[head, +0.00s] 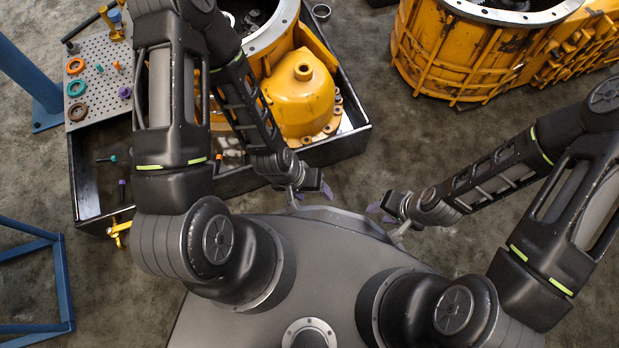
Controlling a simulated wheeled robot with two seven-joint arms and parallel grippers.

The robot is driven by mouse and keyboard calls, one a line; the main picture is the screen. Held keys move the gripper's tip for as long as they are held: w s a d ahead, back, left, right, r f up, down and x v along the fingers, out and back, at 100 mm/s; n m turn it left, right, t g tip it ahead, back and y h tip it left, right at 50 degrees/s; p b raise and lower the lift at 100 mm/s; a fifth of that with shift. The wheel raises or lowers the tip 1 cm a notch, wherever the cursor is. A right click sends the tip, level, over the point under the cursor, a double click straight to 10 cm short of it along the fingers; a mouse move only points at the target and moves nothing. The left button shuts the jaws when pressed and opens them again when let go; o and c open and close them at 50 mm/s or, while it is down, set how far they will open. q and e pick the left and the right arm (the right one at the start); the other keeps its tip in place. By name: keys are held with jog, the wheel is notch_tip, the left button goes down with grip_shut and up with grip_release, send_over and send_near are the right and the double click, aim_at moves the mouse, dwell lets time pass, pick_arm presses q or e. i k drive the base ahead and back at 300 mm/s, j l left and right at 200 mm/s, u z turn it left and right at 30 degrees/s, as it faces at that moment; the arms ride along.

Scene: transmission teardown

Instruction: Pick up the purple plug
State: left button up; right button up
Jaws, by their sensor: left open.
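A small purple plug (125,92) sits on the perforated grey panel (97,52) at the upper left, close to my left arm's upper link. My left gripper (311,195) is open and empty, well to the right of the plug and below it in the picture, near the front edge of my base. My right gripper (387,218) is farther right, also away from the plug. Its fingers are small and seen at an angle, so its opening is unclear.
A black tray (352,140) holds a yellow housing (300,95) and loose tools. A large yellow casing (450,60) stands upper right. Blue frames (62,280) stand at the left. The floor between tray and casing is clear.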

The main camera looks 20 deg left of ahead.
aim_at(124, 92)
jog(key=u, duration=2)
jog(key=i+j+u, duration=0.1)
jog(key=j+u, duration=0.25)
jog(key=i+j+u, duration=0.15)
jog(key=u, duration=0.25)
jog(key=j, duration=0.1)
